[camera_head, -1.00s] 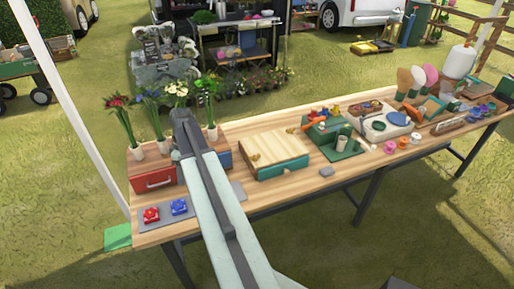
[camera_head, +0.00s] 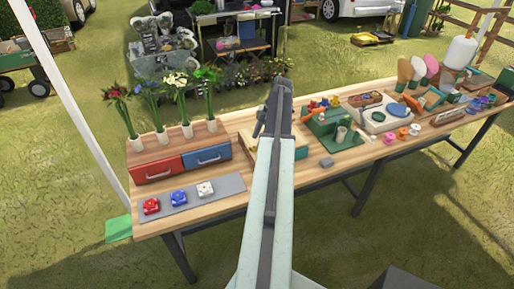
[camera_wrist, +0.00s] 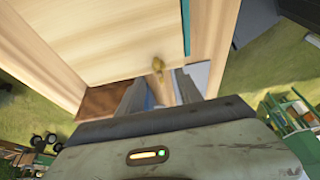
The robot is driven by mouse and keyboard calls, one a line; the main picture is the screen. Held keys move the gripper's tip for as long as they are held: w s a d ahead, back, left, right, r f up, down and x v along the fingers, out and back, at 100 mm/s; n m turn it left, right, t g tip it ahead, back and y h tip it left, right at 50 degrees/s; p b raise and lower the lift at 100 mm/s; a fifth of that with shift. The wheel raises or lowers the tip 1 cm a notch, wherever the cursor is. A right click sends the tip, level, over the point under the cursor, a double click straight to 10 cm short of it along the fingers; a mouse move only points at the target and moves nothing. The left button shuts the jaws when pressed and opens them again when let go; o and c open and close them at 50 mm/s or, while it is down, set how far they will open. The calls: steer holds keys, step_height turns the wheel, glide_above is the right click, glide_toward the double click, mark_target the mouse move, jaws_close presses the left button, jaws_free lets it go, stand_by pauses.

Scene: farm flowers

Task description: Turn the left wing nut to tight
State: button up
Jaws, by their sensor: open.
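A brass wing nut (camera_wrist: 157,65) stands on a pale wooden board (camera_wrist: 95,35) in the wrist view. It is the only one in sight there, and I cannot tell for sure whether it is the left one. My gripper (camera_wrist: 160,88) is open and empty. Its two fingers point toward the wing nut, which lies just past the fingertips and apart from them, roughly in line with the gap. In the head view my arm hides most of the board (camera_head: 245,143), and no wing nut shows clearly. My gripper (camera_head: 270,112) is over the board there.
Left of the board stand a red drawer (camera_head: 157,168) and a blue drawer (camera_head: 208,157) with flower vases on top. A grey mat (camera_head: 225,183) holds red, blue and white knobs. A green tool station (camera_head: 325,128) stands close on the right.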

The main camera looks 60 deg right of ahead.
mark_target(255, 146)
steer(key=b+x, duration=0.2)
steer(key=x, duration=0.2)
steer(key=shift+f+b, duration=0.15)
steer(key=shift+b, duration=0.15)
steer(key=shift+c, duration=0.2)
